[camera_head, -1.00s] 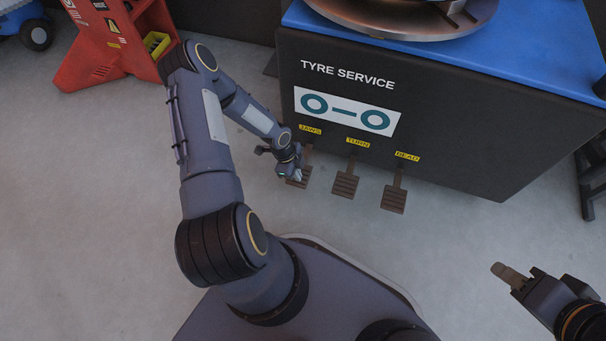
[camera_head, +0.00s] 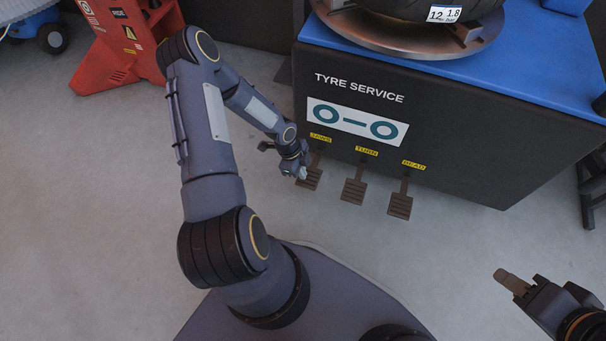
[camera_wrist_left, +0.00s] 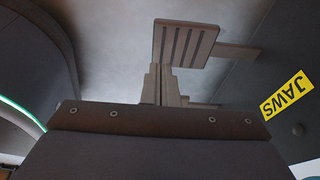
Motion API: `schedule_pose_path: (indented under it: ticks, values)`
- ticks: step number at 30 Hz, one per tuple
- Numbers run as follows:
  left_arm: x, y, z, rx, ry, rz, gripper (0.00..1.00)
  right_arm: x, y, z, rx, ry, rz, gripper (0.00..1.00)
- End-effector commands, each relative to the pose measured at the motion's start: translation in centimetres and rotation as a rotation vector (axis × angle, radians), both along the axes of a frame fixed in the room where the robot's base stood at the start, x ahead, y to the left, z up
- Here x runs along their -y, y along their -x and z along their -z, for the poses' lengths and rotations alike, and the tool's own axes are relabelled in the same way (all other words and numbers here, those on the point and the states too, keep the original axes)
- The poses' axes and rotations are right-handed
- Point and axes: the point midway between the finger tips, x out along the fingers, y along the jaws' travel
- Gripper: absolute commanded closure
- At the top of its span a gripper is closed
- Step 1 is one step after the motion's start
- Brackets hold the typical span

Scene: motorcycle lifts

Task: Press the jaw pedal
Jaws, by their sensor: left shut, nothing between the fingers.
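The jaw pedal (camera_head: 310,180) is a brown ribbed plate under the yellow JAWS label (camera_head: 320,137), leftmost of three pedals on the black tyre machine. My left gripper (camera_head: 303,174) is shut and empty, with its fingertips at the near left part of this pedal. In the left wrist view, the shut left gripper (camera_wrist_left: 160,70) points at the ribbed pedal plate (camera_wrist_left: 185,43), its tips overlapping the plate's lower edge. I cannot tell whether they touch it. My right gripper (camera_head: 512,282) is low at the right, away from the pedals; its finger gap is not clear.
The TURN pedal (camera_head: 354,190) and BEAD pedal (camera_head: 400,205) stand close to the right. The tyre machine (camera_head: 450,150) rises behind them with a turntable (camera_head: 400,40) and a tyre (camera_head: 410,8) on top. A red stand (camera_head: 115,55) is at the back left. Grey floor in front is clear.

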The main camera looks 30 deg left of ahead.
Motion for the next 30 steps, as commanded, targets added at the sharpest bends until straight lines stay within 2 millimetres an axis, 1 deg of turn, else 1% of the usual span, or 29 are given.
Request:
schedule_pose_path:
  ticks: [1, 3, 6, 9, 13, 28, 30]
  values:
    - [-0.4, 0.3, -1.6, 0.0, -0.002, -0.002, 1.0, 0.0, 0.0, -1.1, 0.0, 0.0, 0.0, 0.64]
    - [-0.7, 0.7, -2.8, 0.0, -0.001, -0.001, 1.0, 0.0, 0.0, -1.6, 0.001, 0.0, 0.0, 0.64]
    - [-0.9, 1.0, -4.0, 0.002, 0.0, -0.001, 1.0, 0.0, 0.0, -2.1, 0.001, 0.0, 0.0, 0.64]
    - [-1.1, 1.3, -4.7, 0.002, 0.001, -0.001, 1.0, 0.0, 0.0, -2.4, 0.001, 0.0, 0.0, 0.64]
    - [-1.2, 1.4, -5.0, 0.002, 0.0, 0.0, 1.0, 0.0, 0.0, -2.5, 0.0, 0.0, 0.0, 0.64]
    - [-1.2, 1.4, -5.0, 0.004, 0.0, 0.001, 1.0, 0.0, 0.0, -2.4, 0.0, 0.0, 0.0, 0.64]
    - [-1.3, 1.3, -5.2, 0.003, -0.003, -0.002, 1.0, 0.0, 0.0, -2.4, 0.0, 0.0, 0.0, 0.64]
